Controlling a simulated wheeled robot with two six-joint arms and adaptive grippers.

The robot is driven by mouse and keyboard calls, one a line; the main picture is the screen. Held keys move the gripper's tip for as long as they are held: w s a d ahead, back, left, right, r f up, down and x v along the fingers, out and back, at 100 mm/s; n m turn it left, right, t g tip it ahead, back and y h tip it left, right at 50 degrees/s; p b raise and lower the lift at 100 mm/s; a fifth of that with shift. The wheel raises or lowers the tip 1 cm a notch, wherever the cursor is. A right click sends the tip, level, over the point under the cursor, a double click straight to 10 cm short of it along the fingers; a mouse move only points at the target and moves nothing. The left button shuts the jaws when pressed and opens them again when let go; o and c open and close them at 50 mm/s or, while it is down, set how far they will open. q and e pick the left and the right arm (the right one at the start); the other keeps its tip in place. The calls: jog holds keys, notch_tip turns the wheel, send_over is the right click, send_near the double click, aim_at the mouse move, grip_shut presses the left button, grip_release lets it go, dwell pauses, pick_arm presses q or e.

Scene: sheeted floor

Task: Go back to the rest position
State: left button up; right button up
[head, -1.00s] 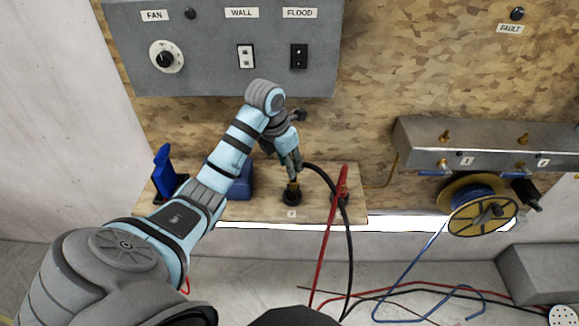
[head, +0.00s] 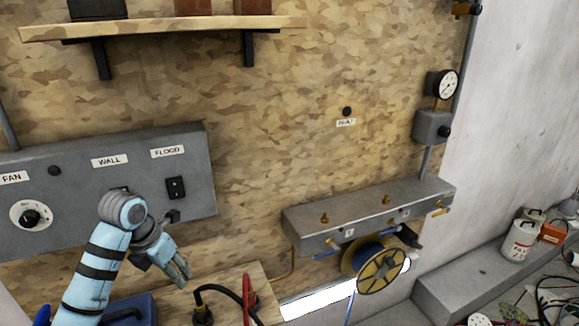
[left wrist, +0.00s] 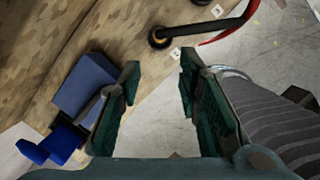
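My left gripper (head: 181,274) hangs in front of the grey control panel (head: 110,190), above the wooden shelf (head: 180,305). In the left wrist view its two green-padded fingers (left wrist: 158,92) stand wide apart with nothing between them. A black plug with a black cable (head: 203,314) is on the shelf, to the right of and below the gripper. In the left wrist view the plug end (left wrist: 159,38) is beyond the fingers, clear of them. My right gripper is in neither view.
A blue case (head: 130,309) sits on the shelf beside my left arm; it also shows in the left wrist view (left wrist: 86,84). A grey manifold (head: 368,213) with a yellow hose reel (head: 382,271) is to the right. A higher wooden shelf (head: 170,28) is above.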

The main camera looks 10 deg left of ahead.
pick_arm(q)
jog(key=w+d+m+t+h, duration=0.1)
jog(key=w+d+t+h, duration=0.15)
jog(key=d, duration=0.35)
jog(key=w+d+m+t+h, duration=0.1)
jog(key=d+h, duration=0.2)
jog(key=d, duration=0.4)
jog(key=d+r+n+t+h, duration=0.4)
jog(key=d+r+t+h, duration=0.35)
jog(key=d+r, duration=0.35)
jog(key=s+a+r+n+t+y, duration=0.2)
jog(key=a+r+n+t+y, duration=0.35)
jog(key=n, duration=0.55)
jog(key=s+a+f+n+g+y, duration=0.25)
jog(key=a+f+n+y, duration=0.95)
jog(key=n, duration=0.6)
jog(key=s+d+f+n+g, duration=0.1)
jog(key=s+f+n+g, duration=0.55)
jog(key=s+f, duration=0.7)
jog(key=s+d+f+g+h, duration=0.3)
jog(key=s+d+f+g, duration=0.4)
jog(key=s, duration=0.3)
notch_tip(320, 180, down, 19)
jog(key=a+g, duration=0.1)
jog(key=a, duration=0.2)
jog(key=s+f+g, duration=0.1)
jog(key=s+f, duration=1.2)
jog(key=shift+s+a+f, duration=0.15)
jog(key=shift+a+f, duration=0.05)
